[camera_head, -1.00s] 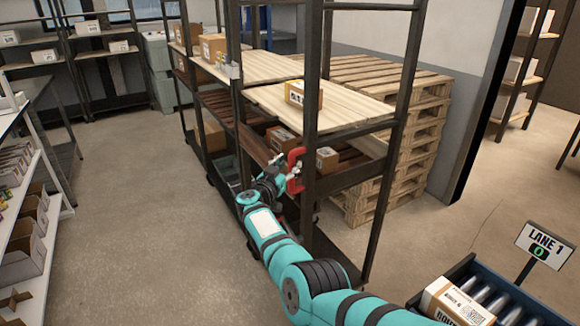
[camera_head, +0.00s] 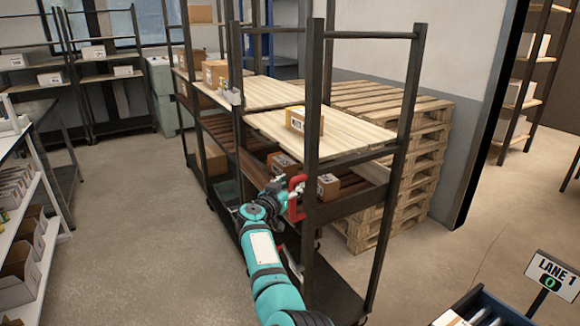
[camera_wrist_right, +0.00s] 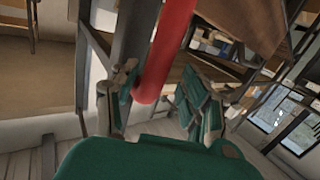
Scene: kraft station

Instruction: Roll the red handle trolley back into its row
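The red handle (camera_head: 296,198) is fixed to the near left post of the nearest shelf trolley (camera_head: 313,130). This tall dark metal trolley has wooden shelves and stands upright at the near end of a row. My right gripper (camera_head: 284,191) is at the handle, with its arm reaching up from the bottom of the head view. The trolley's far lower parts are partly hidden. My left gripper is not in view.
Another shelf trolley (camera_head: 198,128) stands behind in the row. Stacked pallets (camera_head: 432,150) stand close on the right. A white shelf rack (camera_head: 52,235) lines the left, with clear floor (camera_head: 135,230) between. A LANE 1 sign (camera_head: 553,270) stands at the lower right.

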